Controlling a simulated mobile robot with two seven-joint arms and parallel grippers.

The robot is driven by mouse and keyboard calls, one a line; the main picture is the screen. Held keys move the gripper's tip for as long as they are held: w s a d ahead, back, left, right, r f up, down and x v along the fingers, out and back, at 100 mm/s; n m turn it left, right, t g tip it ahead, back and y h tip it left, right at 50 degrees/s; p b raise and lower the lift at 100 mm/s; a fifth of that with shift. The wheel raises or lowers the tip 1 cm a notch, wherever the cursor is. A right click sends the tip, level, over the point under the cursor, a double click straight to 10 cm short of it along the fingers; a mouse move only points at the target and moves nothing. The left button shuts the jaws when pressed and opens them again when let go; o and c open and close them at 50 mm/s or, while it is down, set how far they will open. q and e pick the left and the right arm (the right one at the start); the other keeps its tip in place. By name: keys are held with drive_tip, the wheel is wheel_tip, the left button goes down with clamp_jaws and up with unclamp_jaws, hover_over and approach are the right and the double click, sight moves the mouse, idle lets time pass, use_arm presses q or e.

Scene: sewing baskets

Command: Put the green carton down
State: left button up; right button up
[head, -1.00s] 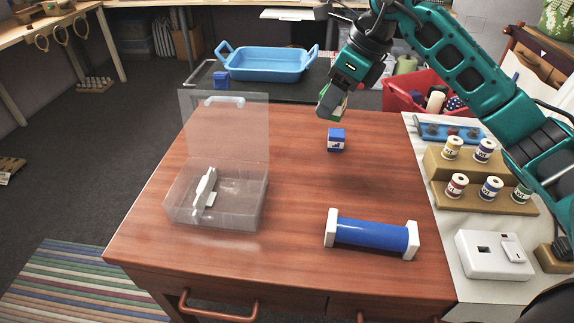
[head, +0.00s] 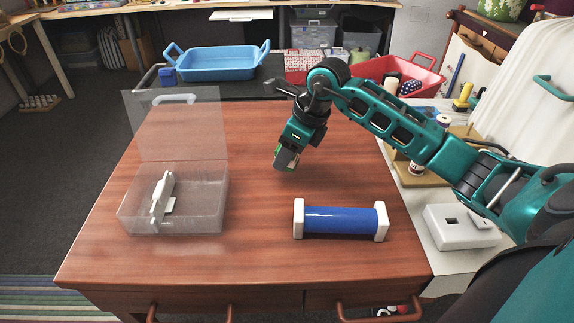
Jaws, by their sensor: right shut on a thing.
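The green carton (head: 280,149) shows only as a small green and pale sliver at my right gripper (head: 286,162); most of it is hidden by the fingers. My right gripper is shut on it and points down over the middle of the wooden table (head: 255,200). I cannot tell how far the carton is above the table top. My left gripper is not in view.
A clear open-lidded box (head: 213,205) with a white piece in it stands on the left of the table. A blue roller with white ends (head: 340,220) lies at the front right. A blue tray (head: 218,64) and a red basket (head: 422,82) stand behind.

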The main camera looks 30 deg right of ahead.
drive_tip(key=shift+f, duration=1.8)
drive_tip(key=shift+b, duration=0.3)
drive_tip(key=shift+f, duration=0.2)
drive_tip(key=o, duration=1.1)
drive_tip(key=shift+r, duration=0.1)
drive_tip(key=shift+c, duration=0.2)
drive_tip(key=shift+r, duration=0.2)
drive_tip(key=p+v, duration=0.2)
drive_tip(key=v, duration=1)
